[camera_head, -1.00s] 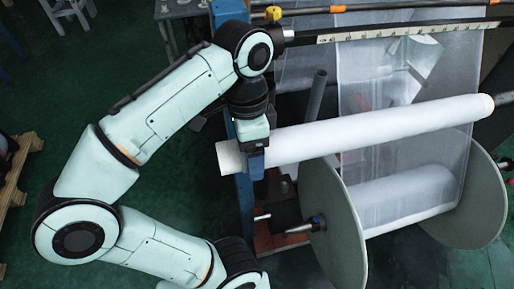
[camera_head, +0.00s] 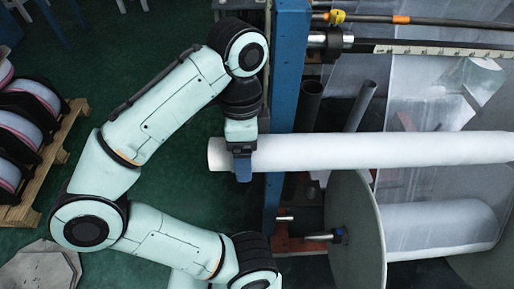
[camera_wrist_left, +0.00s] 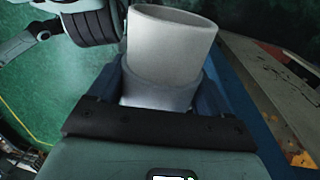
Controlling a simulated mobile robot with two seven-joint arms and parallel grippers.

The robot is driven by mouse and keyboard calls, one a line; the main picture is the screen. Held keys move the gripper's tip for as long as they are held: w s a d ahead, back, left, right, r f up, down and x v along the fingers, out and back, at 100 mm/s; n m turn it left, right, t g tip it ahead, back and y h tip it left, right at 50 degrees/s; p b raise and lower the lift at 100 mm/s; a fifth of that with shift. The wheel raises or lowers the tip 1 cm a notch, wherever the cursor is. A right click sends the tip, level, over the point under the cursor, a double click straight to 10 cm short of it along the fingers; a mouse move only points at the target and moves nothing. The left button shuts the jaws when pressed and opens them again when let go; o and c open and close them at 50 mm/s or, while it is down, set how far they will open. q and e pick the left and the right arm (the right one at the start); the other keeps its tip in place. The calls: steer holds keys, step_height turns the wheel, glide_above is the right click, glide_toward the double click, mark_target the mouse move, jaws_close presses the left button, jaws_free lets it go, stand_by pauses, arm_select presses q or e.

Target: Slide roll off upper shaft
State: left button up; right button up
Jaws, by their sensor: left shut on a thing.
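A long white roll (camera_head: 380,150) lies nearly level across the right half of the head view. Its left end sticks out past the blue post, and its right end lies close to the picture's right edge. My left gripper (camera_head: 242,165) is shut on the roll near that left end, with the fingers pointing down around it. In the left wrist view the roll's round white end (camera_wrist_left: 170,45) sits between the two fingers of the left gripper (camera_wrist_left: 162,88). My right gripper is not in view.
A blue upright post (camera_head: 288,80) stands just right of my left gripper. Below the roll is a lower white roll (camera_head: 440,226) with a large grey flange (camera_head: 355,232). A pallet (camera_head: 45,170) with several reels stands at left.

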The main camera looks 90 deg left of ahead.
mark_target(210, 142)
arm_select(q)
steer(key=shift+s+d+r, duration=0.1)
steer(key=shift+s, duration=0.3)
steer(key=s+p, duration=0.3)
steer(key=shift+s+d+r, duration=0.15)
steer(key=shift+s, duration=0.15)
steer(key=shift+s+d+p, duration=0.1)
steer(key=shift+s+p, duration=0.45)
steer(key=shift+s, duration=0.2)
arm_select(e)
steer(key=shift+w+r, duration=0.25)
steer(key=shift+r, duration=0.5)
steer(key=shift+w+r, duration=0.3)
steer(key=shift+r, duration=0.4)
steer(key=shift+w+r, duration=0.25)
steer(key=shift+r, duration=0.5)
arm_select(q)
steer(key=s+d+p, duration=0.1)
steer(key=s+p, duration=0.2)
steer(key=s, duration=1.3)
steer(key=shift+d, duration=0.4)
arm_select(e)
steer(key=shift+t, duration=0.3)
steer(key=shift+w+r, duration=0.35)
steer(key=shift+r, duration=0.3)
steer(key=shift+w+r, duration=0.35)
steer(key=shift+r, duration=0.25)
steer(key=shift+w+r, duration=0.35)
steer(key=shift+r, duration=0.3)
